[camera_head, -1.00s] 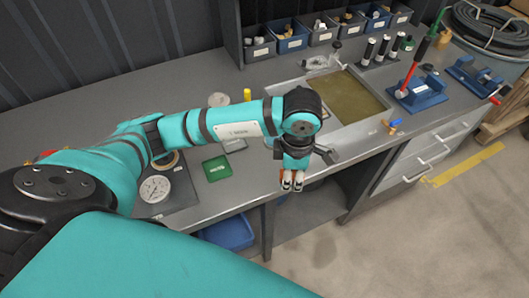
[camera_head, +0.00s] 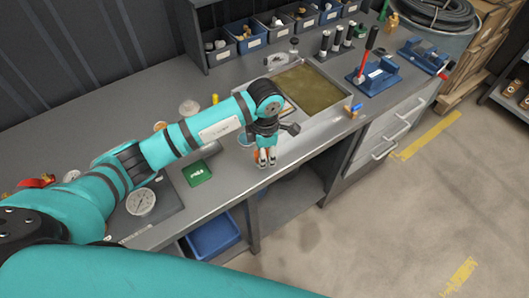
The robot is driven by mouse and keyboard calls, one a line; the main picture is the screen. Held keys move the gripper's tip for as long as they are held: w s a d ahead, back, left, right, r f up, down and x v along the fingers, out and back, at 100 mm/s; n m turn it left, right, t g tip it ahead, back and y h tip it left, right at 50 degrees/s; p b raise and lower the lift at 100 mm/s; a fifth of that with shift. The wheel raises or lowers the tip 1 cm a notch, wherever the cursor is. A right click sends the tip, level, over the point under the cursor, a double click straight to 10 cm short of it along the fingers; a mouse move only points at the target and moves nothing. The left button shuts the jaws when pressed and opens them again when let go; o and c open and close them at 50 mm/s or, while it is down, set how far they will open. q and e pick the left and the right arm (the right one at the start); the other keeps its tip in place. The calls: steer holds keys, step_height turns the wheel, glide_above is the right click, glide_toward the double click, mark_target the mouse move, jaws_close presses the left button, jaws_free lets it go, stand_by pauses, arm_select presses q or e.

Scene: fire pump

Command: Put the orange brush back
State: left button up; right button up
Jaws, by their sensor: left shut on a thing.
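My left gripper (camera_head: 266,158) hangs over the front part of the grey workbench (camera_head: 213,217), left of the tray. Its fingers are shut on an orange thing (camera_head: 257,155), which I take to be the orange brush; only a small part of it shows between and beside the fingers. My right gripper is not in view. A shallow tray (camera_head: 335,120) with a murky olive bottom stands on the bench, right of the gripper.
Small bins (camera_head: 251,40) with parts line the back. Blue fixtures (camera_head: 379,76) stand at the right. A green box (camera_head: 196,173) and a gauge (camera_head: 140,202) lie to the left. A blue bin (camera_head: 214,237) sits under the bench.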

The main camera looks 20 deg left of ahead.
arm_select(q)
steer(key=shift+w+a, duration=0.1)
steer(key=shift+w, duration=0.3)
steer(key=f+p, duration=0.2)
steer(key=f, duration=0.1)
steer(key=shift+w+a+f, duration=0.15)
steer(key=shift+w, duration=0.25)
steer(key=shift+f, duration=0.2)
steer(key=shift+f, duration=0.1)
steer(key=o, duration=1)
